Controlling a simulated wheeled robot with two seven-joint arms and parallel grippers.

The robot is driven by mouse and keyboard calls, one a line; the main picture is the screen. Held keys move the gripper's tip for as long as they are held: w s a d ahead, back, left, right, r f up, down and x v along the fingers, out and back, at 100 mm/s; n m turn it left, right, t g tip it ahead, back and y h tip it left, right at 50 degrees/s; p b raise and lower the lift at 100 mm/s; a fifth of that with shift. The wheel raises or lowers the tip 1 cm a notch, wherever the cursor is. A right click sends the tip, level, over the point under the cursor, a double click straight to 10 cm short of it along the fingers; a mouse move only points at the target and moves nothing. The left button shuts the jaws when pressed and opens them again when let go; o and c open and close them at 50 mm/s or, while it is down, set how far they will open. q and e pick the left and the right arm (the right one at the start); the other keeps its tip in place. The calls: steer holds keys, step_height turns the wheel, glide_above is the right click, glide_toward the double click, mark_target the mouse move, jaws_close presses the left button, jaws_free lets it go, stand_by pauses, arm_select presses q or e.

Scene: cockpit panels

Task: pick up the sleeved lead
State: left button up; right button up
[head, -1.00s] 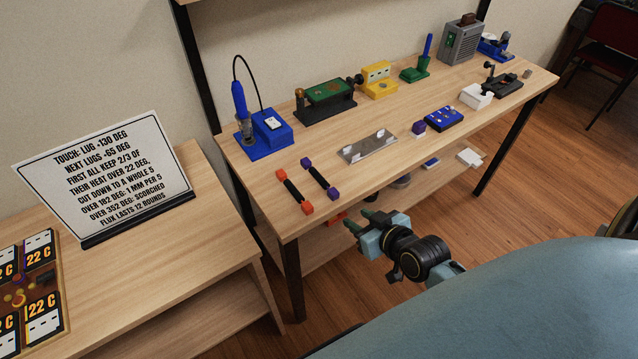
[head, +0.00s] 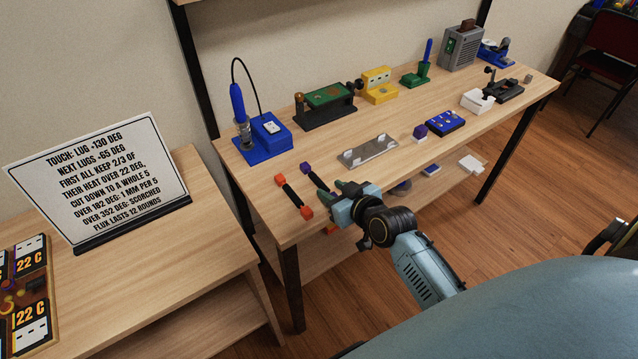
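Two short black leads lie side by side at the near left of the workbench. One has orange ends (head: 291,196). The other has purple ends (head: 317,179); its near end is hidden behind my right gripper. I cannot tell from the picture which one the task calls the sleeved lead. My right gripper (head: 329,190) is at the bench's front edge, its green fingers apart and pointing left toward the near end of the purple-ended lead. Nothing shows between the fingers, and contact cannot be made out. My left gripper is out of view.
A grey metal plate (head: 368,151) lies right of the leads. A blue soldering station (head: 266,138) stands behind them. A blue tray (head: 445,123), a white box (head: 477,101) and other tools stand farther right. A sign (head: 98,178) stands on the left table.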

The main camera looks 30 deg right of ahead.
mark_target(322, 184)
steer(key=x, duration=0.3)
steer(key=shift+a+b, duration=0.1)
steer(key=shift+b, duration=0.2)
steer(key=shift+w+f, duration=0.1)
steer(key=shift+w, duration=0.2)
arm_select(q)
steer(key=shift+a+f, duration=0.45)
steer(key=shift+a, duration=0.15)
arm_select(e)
jaws_close()
